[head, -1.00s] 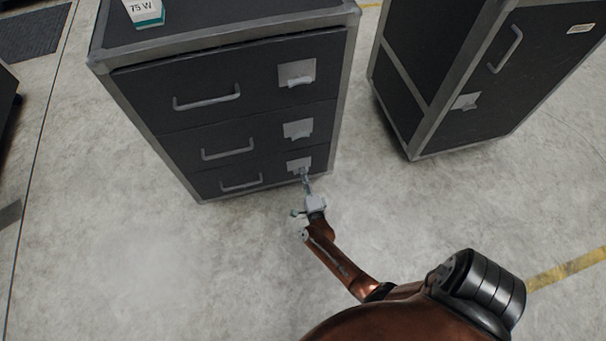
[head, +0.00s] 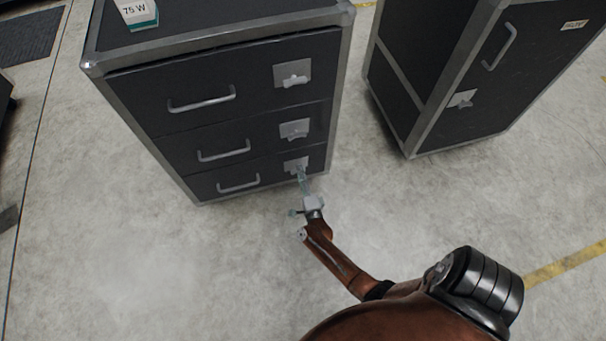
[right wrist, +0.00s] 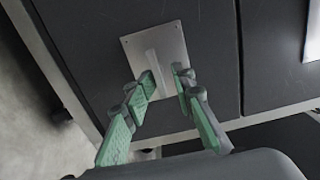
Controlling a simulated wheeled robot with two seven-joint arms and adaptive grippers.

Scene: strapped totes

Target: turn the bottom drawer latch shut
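The bottom drawer (head: 215,183) is the lowest of three in a dark cabinet with grey metal edging. Its latch is on a light metal plate (head: 290,164) at the drawer's right end, which also shows in the right wrist view (right wrist: 172,48). My right gripper (head: 301,174) reaches up to this plate from below. In the right wrist view its two green-padded fingers (right wrist: 167,80) stand apart in front of the plate, with a gap between them. My left gripper is out of view.
The upper drawers have their own latches (head: 293,76) (head: 295,130) and bar handles (head: 202,100) (head: 224,152). A box marked 75 W (head: 138,14) sits on top. A second dark cabinet (head: 450,75) stands to the right. The concrete floor (head: 120,265) in front is clear.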

